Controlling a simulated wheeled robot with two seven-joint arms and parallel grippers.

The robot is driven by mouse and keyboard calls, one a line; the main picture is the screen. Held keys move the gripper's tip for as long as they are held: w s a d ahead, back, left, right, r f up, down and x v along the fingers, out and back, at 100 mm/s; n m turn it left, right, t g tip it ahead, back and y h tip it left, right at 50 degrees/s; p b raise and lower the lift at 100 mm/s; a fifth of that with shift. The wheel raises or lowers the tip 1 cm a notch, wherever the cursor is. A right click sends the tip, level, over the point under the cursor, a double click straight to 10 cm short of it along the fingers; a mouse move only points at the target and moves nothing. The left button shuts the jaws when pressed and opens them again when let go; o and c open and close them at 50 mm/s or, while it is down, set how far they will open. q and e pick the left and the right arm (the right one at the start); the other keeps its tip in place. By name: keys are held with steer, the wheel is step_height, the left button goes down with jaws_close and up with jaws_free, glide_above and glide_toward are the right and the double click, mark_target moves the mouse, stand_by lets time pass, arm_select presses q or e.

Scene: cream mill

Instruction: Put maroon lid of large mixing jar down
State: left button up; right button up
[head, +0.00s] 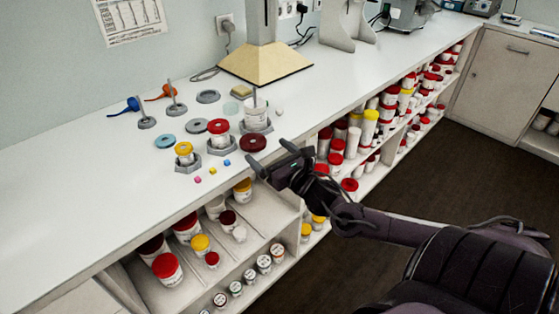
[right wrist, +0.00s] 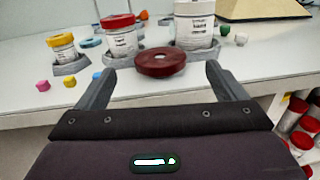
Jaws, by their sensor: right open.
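The maroon lid (head: 253,142) lies flat on the white counter, near its front edge. In the right wrist view the maroon lid (right wrist: 162,62) sits just beyond and between my fingertips, with a pale spot at its centre. The large mixing jar (head: 255,112), white with a label, stands in a grey holder behind the lid; it also shows in the right wrist view (right wrist: 195,25). My right gripper (head: 268,157) is open and empty at the counter's front edge, its fingers pointing at the lid. My left gripper is not in view.
A red-lidded jar (head: 218,132) and a yellow-lidded jar (head: 184,151) stand in grey holders left of the lid. Small coloured cubes (head: 212,170) lie near the edge. Shelves of jars (head: 200,243) are below. The counter's left part is clear.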

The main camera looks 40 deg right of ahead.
steer(key=shift+s, duration=1.95)
steer(key=s+d+f+m+g+h, duration=0.25)
steer(key=d+f+m, duration=0.3)
steer(key=f, duration=0.45)
steer(key=s+d+f+m+g+h, duration=0.1)
steer(key=s+d+f+m+g, duration=0.15)
steer(key=d+f+m, duration=0.6)
steer(key=s+a+f+m+g, duration=0.2)
steer(key=s+f, duration=0.2)
steer(key=f, duration=0.4)
steer(key=s+a+f+m+g, duration=0.2)
steer(key=s+f, duration=0.2)
steer(key=f, duration=0.5)
steer(key=s+a+f+m+g+y, duration=0.1)
steer(key=s+a+f+m+g, duration=0.1)
steer(key=s+a+f+m, duration=0.45)
steer(key=s+a+f+m+g+y, duration=0.1)
steer(key=s+a+f+m+g, duration=0.3)
steer(key=s+f, duration=0.5)
steer(key=s+a+f+m+g+y, duration=0.2)
steer(key=s+a+f+m, duration=0.3)
steer(key=s+a, duration=0.6)
steer(key=a+f, duration=0.2)
steer(key=a, duration=0.1)
steer(key=shift+s+a+f, duration=0.2)
steer(key=shift+a, duration=0.2)
